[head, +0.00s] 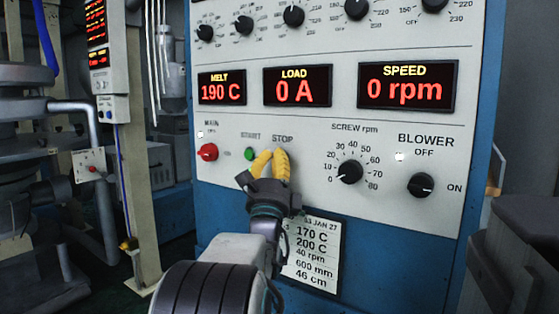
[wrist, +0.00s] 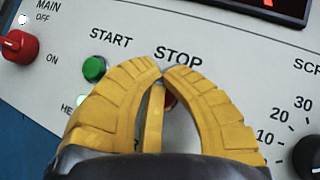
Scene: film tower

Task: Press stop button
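The control panel's STOP label (head: 283,139) shows above my gripper (head: 272,154) in the head view, where the stop button is hidden behind the yellow fingers. In the wrist view my gripper (wrist: 163,71) has its fingertips together, just below the STOP label (wrist: 178,57). A small part of the red stop button (wrist: 170,99) shows between the fingers. I cannot tell whether the fingertips touch the panel. The gripper holds nothing.
The green START button (wrist: 94,68) is left of the fingers. The red MAIN switch (head: 207,152) is further left. The screw rpm knob (head: 350,172) and BLOWER knob (head: 421,185) are to the right. The SPEED display (head: 407,89) reads 0 rpm. A paper sheet (head: 312,256) hangs below.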

